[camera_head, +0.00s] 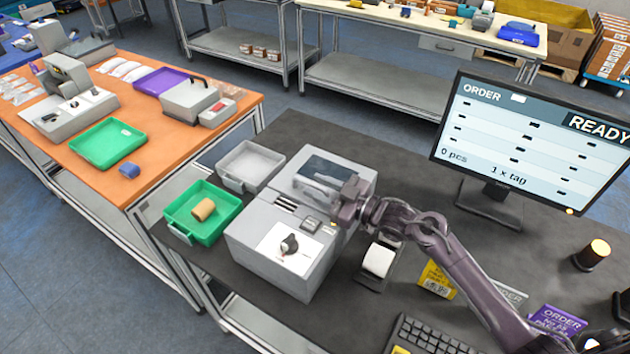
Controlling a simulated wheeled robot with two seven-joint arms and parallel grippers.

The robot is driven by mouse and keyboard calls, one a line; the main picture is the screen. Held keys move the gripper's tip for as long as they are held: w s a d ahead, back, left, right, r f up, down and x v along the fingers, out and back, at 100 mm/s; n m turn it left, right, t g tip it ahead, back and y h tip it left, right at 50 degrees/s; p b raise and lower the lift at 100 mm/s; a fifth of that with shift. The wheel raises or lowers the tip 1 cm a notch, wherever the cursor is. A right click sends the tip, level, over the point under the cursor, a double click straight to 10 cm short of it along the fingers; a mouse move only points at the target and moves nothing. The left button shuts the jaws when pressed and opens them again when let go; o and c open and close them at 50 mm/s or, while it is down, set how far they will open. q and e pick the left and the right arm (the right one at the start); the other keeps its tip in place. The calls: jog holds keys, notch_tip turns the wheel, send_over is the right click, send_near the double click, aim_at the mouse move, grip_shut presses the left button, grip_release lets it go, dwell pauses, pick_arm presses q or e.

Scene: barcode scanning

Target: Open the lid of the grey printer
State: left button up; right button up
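The grey printer (243,240) stands on the dark table. Its lid (357,174), with a dark window, lies at the back of its top and looks closed. A dial sits on a white panel at the front of the top. My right gripper (343,207) is at the printer's right side, by the lid's front right corner. I cannot tell whether it touches the lid, and its fingers are too small and overlapped to read. My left gripper is not in view.
A green tray (222,222) with a tan roll (203,209) and a grey tray (252,162) stand left of the printer. A white roll (378,260) sits to its right. A monitor (535,140) stands at the back right, and a keyboard (430,338) lies in front.

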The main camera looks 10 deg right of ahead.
jog(key=shift+w+a, duration=0.4)
jog(key=shift+a, duration=0.15)
grip_shut()
